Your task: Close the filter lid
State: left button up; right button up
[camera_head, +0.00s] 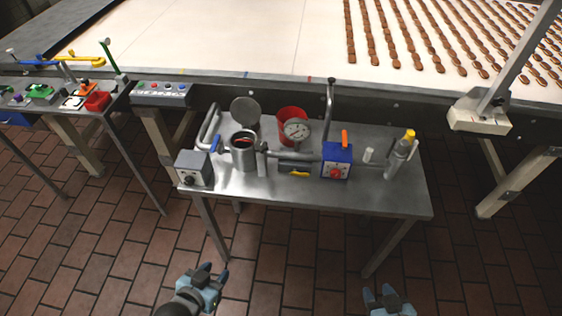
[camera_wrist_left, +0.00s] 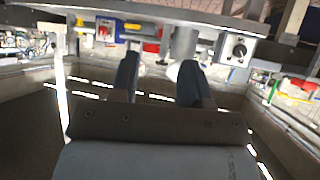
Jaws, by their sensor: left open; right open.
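The filter is a grey metal cylinder (camera_head: 243,152) on the left part of the metal table, with something red inside its open top. Its round grey lid (camera_head: 245,111) stands raised behind it, tilted open. My left gripper (camera_head: 214,270) is open and empty, in front of and below the table, apart from the filter. Its two dark fingers also show spread in the left wrist view (camera_wrist_left: 158,80). My right gripper (camera_head: 383,291) is open and empty at the bottom edge, further right and also clear of the table.
The metal table (camera_head: 390,200) also carries a grey box with a black knob (camera_head: 194,170), a blue-handled valve (camera_head: 215,143), a red bucket (camera_head: 291,114), a pressure gauge (camera_head: 297,130) and a blue box (camera_head: 336,160). A conveyor with rows of biscuits runs behind. The floor in front is clear.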

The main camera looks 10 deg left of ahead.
aim_at(245, 111)
jog(key=i+j+z, duration=0.25)
jog(key=j, duration=0.25)
jog(key=j+z, duration=0.3)
jog(key=j, duration=0.15)
jog(key=i+j+z, duration=0.25)
jog(key=j, duration=0.3)
jog(key=k, duration=0.1)
